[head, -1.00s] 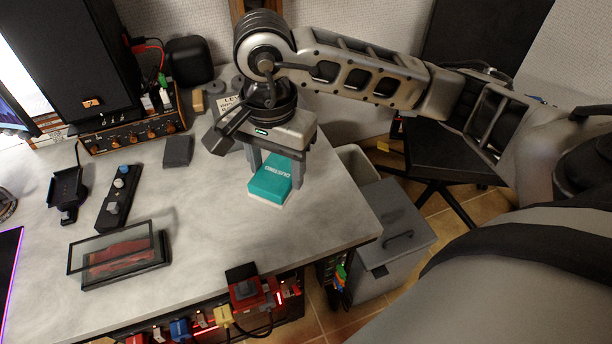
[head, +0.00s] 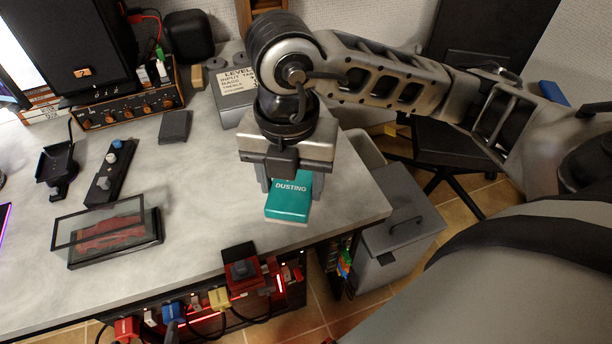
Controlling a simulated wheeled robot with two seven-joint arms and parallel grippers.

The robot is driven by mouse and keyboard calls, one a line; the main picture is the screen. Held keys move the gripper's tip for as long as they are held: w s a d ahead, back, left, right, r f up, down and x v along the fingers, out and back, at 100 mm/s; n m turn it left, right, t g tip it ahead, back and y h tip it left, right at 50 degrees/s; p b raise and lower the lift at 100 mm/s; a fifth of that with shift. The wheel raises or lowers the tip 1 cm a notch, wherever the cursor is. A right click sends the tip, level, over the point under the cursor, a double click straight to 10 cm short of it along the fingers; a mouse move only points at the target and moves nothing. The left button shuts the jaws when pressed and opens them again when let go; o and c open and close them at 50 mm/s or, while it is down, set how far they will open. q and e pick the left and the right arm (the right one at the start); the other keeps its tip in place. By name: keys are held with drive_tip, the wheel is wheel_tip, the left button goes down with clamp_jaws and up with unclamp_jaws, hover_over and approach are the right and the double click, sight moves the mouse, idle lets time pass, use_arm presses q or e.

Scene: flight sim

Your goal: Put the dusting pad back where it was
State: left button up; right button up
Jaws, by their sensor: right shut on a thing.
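The teal dusting pad (head: 289,203), with "DUSTING" on its face, is at the right part of the grey desk (head: 205,235), near the front edge. My right gripper (head: 287,185) is above it, pointing down, shut on the pad. The gripper hides the pad's far part. I cannot tell whether the pad touches the desk top or is held a little above it. My left gripper is not in view.
A box labelled "LEVEL" (head: 234,82) is behind the gripper. A display case with a red car (head: 108,235), a slim control strip (head: 108,170) and a dark flat block (head: 174,126) lie left. A grey bin (head: 398,240) stands right of the desk. Desk between is clear.

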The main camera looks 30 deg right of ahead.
drive_tip(key=shift+s+f+m, duration=0.2)
drive_tip(key=shift+m, duration=1)
drive_tip(key=shift+w+d+f, duration=0.1)
drive_tip(key=shift+w+d, duration=0.05)
drive_tip(key=shift+d, duration=0.05)
drive_tip(key=shift+m, duration=0.3)
drive_tip(key=w+d+f, duration=0.8)
drive_tip(key=w, duration=0.1)
drive_tip(key=shift+w+d+f, duration=0.1)
drive_tip(key=shift+f, duration=0.15)
drive_tip(key=shift+w+d+f, duration=0.25)
drive_tip(key=shift+w+f, duration=0.05)
drive_tip(key=shift+f, duration=0.2)
drive_tip(key=shift+w+d+f+p, duration=0.1)
drive_tip(key=shift+f+p, duration=0.25)
drive_tip(key=shift+f, duration=1.3)
drive_tip(key=shift+f, duration=0.1)
